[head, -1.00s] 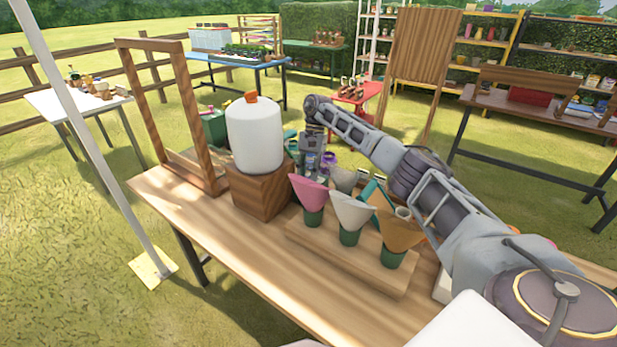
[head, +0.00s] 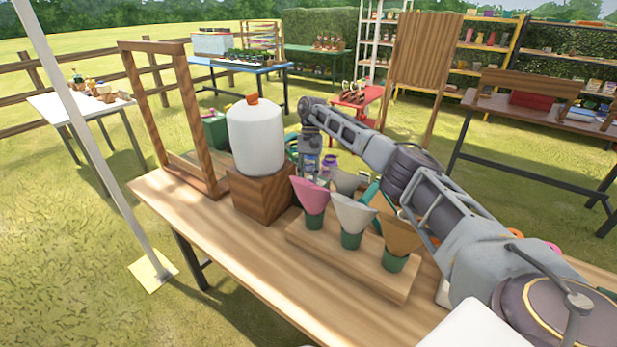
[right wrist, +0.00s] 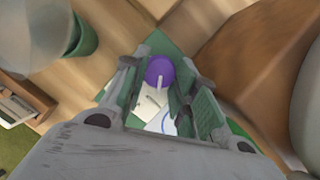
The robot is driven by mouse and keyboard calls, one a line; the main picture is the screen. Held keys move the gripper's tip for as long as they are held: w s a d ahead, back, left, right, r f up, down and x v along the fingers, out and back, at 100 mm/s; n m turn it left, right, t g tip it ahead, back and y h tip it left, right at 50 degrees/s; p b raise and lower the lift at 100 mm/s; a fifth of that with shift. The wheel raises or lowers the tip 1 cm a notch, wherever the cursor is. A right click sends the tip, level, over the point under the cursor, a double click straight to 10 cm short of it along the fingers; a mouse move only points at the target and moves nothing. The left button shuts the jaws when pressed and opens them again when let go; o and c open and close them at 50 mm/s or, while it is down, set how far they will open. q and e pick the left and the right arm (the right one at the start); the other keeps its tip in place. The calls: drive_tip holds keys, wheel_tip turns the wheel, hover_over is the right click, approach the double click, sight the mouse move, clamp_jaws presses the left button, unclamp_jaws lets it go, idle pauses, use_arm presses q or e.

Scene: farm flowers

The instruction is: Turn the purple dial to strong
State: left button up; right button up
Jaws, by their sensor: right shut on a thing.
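The purple dial (right wrist: 160,70) shows in the right wrist view, round with a pale pointer line running down its face. It sits on a green base with a white marked label (right wrist: 152,106) below it; the label's markings are too small to read. My right gripper (right wrist: 155,76) has its fingers on both sides of the dial and is shut on it. In the head view my right gripper (head: 311,168) is behind the flower cones, beside the white tank, and the dial is hidden there. My left gripper is not in view.
A white tank (head: 256,138) with an orange cap stands on a wooden block (head: 262,192). Pink, white and tan cones stand in a wooden rack (head: 330,250) in front of my right gripper. A wooden frame (head: 190,110) stands at the left. The table's front left is clear.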

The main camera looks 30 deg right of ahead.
sight(307, 180)
drive_tip(key=o, duration=1)
drive_tip(key=shift+d, duration=0.1)
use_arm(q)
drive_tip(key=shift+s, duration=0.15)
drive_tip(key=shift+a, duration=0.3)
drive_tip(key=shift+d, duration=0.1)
use_arm(e)
drive_tip(key=shift+w+r, duration=0.1)
drive_tip(key=shift+r, duration=0.05)
drive_tip(key=shift+w+r, duration=0.1)
drive_tip(key=shift+r, duration=0.1)
drive_tip(key=shift+v, duration=3.55)
drive_tip(key=shift+d, duration=0.25)
drive_tip(key=shift+r, duration=0.15)
